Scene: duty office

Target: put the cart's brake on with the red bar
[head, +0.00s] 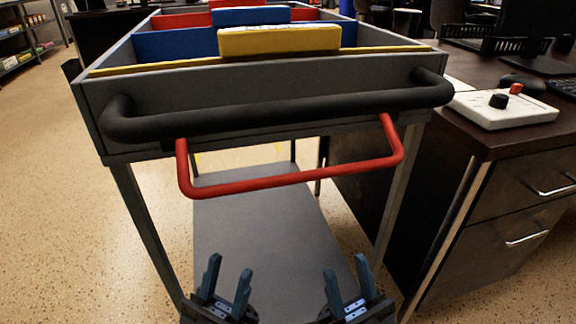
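The cart (180,88) stands straight in front of me, a grey frame with an open top bin. A thick black push handle (280,112) runs across its near side. The red bar (290,180), a U-shaped loop, hangs below the black handle and sticks out toward me. My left gripper (228,272) and my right gripper (348,280) are low at the bottom of the head view, below the red bar and apart from it. Both have their fingers spread, with nothing between them. The cart's wheels are out of sight.
The bin holds blue, yellow and red dividers or folders (280,40). A grey lower shelf (260,225) shows empty. A dark desk (510,140) stands close on the right, with a white control box (502,108) and a keyboard. Speckled floor (65,190) is clear on the left.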

